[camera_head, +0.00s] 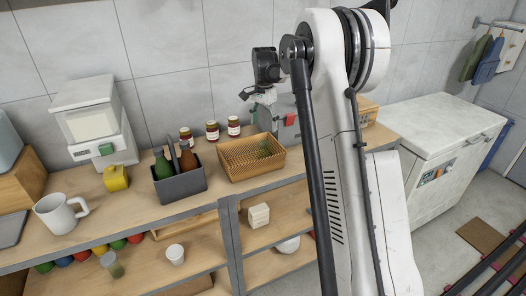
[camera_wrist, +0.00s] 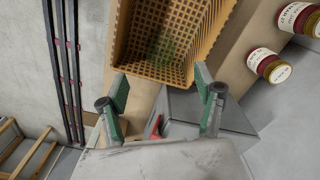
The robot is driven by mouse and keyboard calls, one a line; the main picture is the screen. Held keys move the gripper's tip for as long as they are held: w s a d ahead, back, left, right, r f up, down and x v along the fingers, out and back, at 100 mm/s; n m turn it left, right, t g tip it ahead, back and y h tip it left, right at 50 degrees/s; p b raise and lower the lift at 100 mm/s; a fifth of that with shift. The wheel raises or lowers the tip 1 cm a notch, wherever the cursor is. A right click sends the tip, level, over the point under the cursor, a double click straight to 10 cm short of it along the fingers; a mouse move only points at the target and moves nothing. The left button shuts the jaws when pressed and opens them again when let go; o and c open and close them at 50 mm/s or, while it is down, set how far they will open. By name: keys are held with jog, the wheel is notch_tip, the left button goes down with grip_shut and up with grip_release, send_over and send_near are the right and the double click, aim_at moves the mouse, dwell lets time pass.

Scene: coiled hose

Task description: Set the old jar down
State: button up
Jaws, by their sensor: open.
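Three small jars with dark red contents and pale labels stand at the back of the counter: a left jar (camera_head: 186,134), a middle jar (camera_head: 212,131) and a right jar (camera_head: 234,127). I cannot tell which is the old one. Two jars show at the upper right of the wrist view, a nearer jar (camera_wrist: 268,64) and a farther jar (camera_wrist: 299,18). My gripper (camera_wrist: 162,92) is open, with its green-padded fingers wide apart and no jar between them. In the head view it is partly hidden and sits above the counter, right of the jars.
A woven basket (camera_head: 240,170) with something green inside lies in front of the jars; it also shows ahead of my fingers (camera_wrist: 127,50). A grey caddy (camera_head: 181,187) with bottles stands left of it. A grey object with a red part (camera_wrist: 190,108) lies below my fingers.

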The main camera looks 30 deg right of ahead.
jog(key=s+a+r+n+t, duration=0.2)
jog(key=s+a+r+n, duration=0.1)
jog(key=s+a+r, duration=0.5)
jog(key=s+a+r+n+t, duration=0.1)
jog(key=s+a+r+n, duration=0.2)
jog(key=s+a+r, duration=0.5)
jog(key=s+a+f+n+t, duration=0.1)
jog(key=s+a+f+n, duration=0.1)
jog(key=s, duration=0.6)
jog(key=s+a+f+n+t, duration=0.1)
jog(key=s+f, duration=0.3)
jog(key=s, duration=0.4)
jog(key=s+a+f+n+t, duration=0.2)
jog(key=s+a+f+n, duration=0.1)
jog(key=s, duration=0.6)
jog(key=shift+a+f+n, duration=0.15)
jog(key=shift+a+n, duration=0.35)
jog(key=shift+a, duration=0.1)
jog(key=shift+s+f, duration=0.1)
jog(key=shift+f, duration=0.05)
notch_tip(320, 180, down, 4)
jog(key=b, duration=0.4)
